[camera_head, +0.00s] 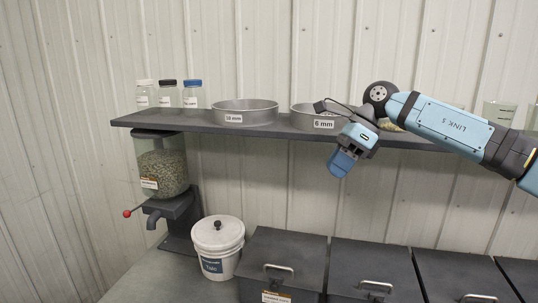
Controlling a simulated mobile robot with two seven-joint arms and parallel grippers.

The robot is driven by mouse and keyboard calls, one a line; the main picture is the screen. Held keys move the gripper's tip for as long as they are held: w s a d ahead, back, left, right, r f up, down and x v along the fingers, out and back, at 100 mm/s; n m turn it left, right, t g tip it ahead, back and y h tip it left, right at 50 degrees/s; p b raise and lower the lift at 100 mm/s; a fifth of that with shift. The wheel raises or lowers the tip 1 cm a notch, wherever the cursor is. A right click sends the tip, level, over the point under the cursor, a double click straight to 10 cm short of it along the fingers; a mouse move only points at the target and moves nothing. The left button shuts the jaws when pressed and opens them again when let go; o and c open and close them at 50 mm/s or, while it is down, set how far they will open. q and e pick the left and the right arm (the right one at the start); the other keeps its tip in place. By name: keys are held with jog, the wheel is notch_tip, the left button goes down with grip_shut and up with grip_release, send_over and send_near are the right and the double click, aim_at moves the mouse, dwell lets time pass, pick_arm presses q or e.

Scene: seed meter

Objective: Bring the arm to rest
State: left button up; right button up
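My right arm (448,124) comes in from the right, in front of the dark shelf. It bends down at the wrist to my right gripper (340,164), which hangs in front of the shelf's front edge, below the 6 mm sieve pan. The fingertips are small and seen at an angle, so I cannot tell whether they are open or shut. I see no object hanging from them. My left gripper is not in view.
The shelf (190,121) holds several jars, a 10 mm pan (245,112) and a 6 mm pan (310,119). Below are a seed hopper (162,168) with a red-knobbed lever, a white lidded bucket (217,245) and several dark bins (284,255) with handles.

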jog(key=s+a+f+m+y, duration=0.6)
jog(key=a+f+y, duration=0.1)
jog(key=a+f, duration=0.1)
jog(key=s+a+f+m+y, duration=0.5)
jog(key=a+f+m+y, duration=0.1)
jog(key=a+f+y, duration=0.2)
jog(key=s+d+f+m+t+h, duration=0.3)
jog(key=d+f+m+t+h, duration=0.25)
jog(key=f+m+t, duration=0.65)
jog(key=s+d+f+m+t+h, duration=0.5)
jog(key=f+m, duration=0.3)
jog(key=m, duration=0.8)
jog(key=s+d+f+m+g+h, duration=0.2)
jog(key=s+d+f+m+h, duration=0.2)
jog(key=s+f, duration=0.4)
jog(key=s+d+f+m+g+h, duration=0.2)
jog(key=s+d+f+m+h, duration=0.2)
jog(key=s+d+f, duration=0.3)
jog(key=shift+s+f+m, duration=0.5)
jog(key=shift+s+m, duration=0.2)
jog(key=shift+s, duration=0.2)
